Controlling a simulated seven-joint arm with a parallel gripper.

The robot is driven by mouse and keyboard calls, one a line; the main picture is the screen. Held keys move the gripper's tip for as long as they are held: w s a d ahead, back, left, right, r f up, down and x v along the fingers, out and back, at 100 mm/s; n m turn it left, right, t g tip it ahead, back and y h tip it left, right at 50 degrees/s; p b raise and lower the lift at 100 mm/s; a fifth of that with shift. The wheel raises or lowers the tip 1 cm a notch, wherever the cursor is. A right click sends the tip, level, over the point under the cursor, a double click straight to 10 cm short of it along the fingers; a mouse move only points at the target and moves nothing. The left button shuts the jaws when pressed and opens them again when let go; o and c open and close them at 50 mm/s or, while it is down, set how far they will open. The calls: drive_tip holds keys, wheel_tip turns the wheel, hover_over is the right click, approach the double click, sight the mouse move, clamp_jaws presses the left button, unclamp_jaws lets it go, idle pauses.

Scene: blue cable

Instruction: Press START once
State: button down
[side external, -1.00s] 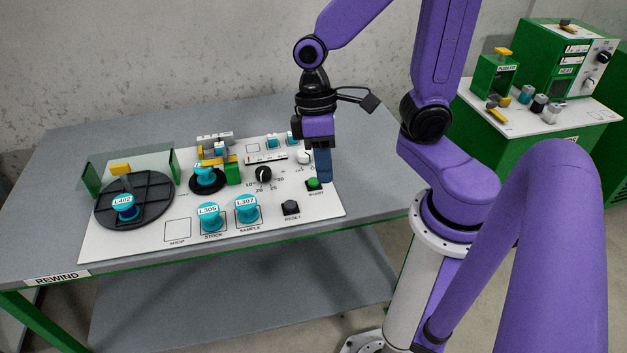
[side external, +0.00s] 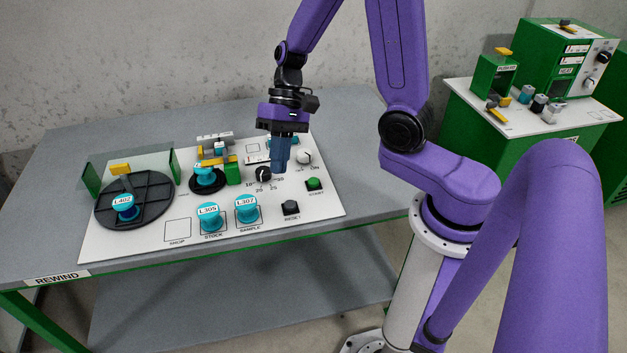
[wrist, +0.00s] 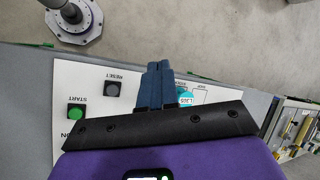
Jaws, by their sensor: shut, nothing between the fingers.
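The START button is a green button (side external: 314,183) at the right edge of the white panel (side external: 140,240). It also shows in the wrist view at the left, as a green button (wrist: 75,113) with its label beside it. My gripper (side external: 280,170) is shut and empty, its blue fingers pointing down. In the side view it appears over the dial area, up and left of START and apart from it. In the wrist view the closed fingers (wrist: 157,68) are well to the right of START. Their exact height over the panel is hard to tell.
A black dial (side external: 263,174) and a white knob (side external: 305,158) are near my gripper. Several cyan spools, including L307 (side external: 246,208), stand on the panel's left and middle. A green machine (side external: 555,60) stands behind right.

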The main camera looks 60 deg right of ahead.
drive_tip(key=w+d+f+m+t+y, duration=0.1)
drive_tip(key=w+d+f+m+t, duration=0.15)
drive_tip(key=w+m, duration=0.2)
drive_tip(key=m+t+h, duration=0.3)
drive_tip(key=m+t, duration=0.5)
drive_tip(key=m, duration=0.6)
hover_over(317, 181)
drive_tip(key=shift+g, duration=0.25)
drive_tip(key=shift+f, duration=2.65)
drive_tip(key=shift+f, duration=0.15)
drive_tip(key=shift+f, duration=4.25)
drive_tip(key=shift+f, duration=0.1)
drive_tip(key=shift+f, duration=0.35)
